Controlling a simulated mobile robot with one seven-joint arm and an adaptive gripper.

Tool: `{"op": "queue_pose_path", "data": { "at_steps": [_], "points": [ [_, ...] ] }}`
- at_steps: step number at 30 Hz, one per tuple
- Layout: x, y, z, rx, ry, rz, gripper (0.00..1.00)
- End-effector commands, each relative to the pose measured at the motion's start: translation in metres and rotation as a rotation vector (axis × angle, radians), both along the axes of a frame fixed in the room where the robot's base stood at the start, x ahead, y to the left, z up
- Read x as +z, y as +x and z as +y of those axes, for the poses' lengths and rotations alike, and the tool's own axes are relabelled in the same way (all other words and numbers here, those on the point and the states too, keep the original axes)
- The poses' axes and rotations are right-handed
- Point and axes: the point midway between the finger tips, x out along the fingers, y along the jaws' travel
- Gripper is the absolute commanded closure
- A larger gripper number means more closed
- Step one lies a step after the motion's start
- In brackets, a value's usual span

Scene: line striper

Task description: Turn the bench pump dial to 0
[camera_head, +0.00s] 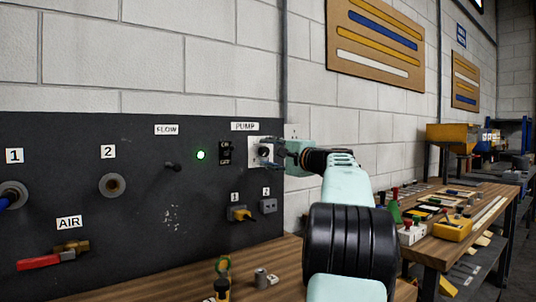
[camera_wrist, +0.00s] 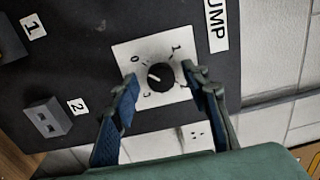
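The pump dial (camera_wrist: 160,76) is a round black knob on a white square plate (camera_wrist: 150,49) with printed numbers, including a 0 at its upper left in the wrist view. A small pale mark shows on the knob, but I cannot tell exactly which number it points to. In the head view the dial plate (camera_head: 254,158) sits under the PUMP label (camera_head: 245,126), partly hidden by my gripper (camera_head: 280,152). My gripper (camera_wrist: 160,78) is open, with one blue-padded finger on each side of the knob. I see gaps between fingers and knob.
The dark panel (camera_head: 120,230) also carries a green light (camera_head: 201,155), a black switch (camera_head: 226,153), a FLOW toggle (camera_head: 172,167), sockets (camera_head: 268,206) and a red-handled AIR valve (camera_head: 40,262). A wooden bench (camera_head: 150,290) with small parts lies below.

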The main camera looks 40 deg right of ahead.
Motion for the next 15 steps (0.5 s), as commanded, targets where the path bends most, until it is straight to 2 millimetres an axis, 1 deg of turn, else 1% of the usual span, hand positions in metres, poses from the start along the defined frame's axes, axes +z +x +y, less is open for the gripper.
{"op": "queue_pose_path", "data": {
  "at_steps": [5, 8, 11, 14, 15],
  "points": [
    [0.000, 0.000, 0.000, 0.000, 0.000, -0.001, 0.58],
    [0.001, -0.004, 0.000, -0.001, 0.001, -0.001, 0.58],
    [0.001, -0.014, 0.002, -0.001, 0.000, -0.001, 0.58],
    [0.001, -0.031, 0.003, -0.003, 0.000, -0.001, 0.58],
    [0.000, -0.040, 0.003, -0.004, 0.000, -0.001, 0.58]
  ]
}}
